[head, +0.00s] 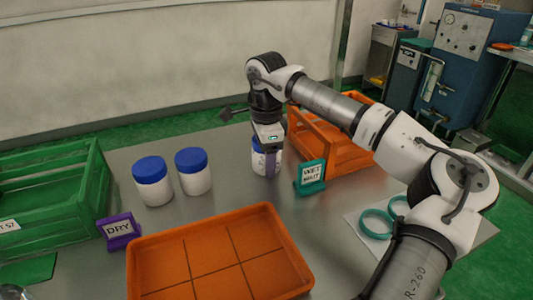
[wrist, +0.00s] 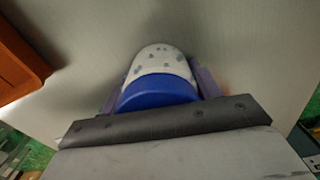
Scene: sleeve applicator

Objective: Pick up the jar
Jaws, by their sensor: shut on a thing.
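A white jar with a blue lid (head: 258,161) is between the fingers of my gripper (head: 266,158), behind the middle of the table in the head view. My gripper points down and is shut on it. The wrist view shows its blue lid and white side with grey spots (wrist: 160,62), with a purple finger on each side. I cannot tell whether its base touches the table. Two more white jars with blue lids, a left one (head: 154,189) and a right one (head: 196,182), stand upright to the left, apart from my gripper.
An orange divided tray (head: 285,225) lies in front, its visible compartments empty. A green crate (head: 60,195) stands left by a purple DRY sign (head: 119,230). An orange crate (head: 350,160) and a teal WET sign (head: 311,177) are close right of my gripper. Teal rings (head: 376,224) lie at right.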

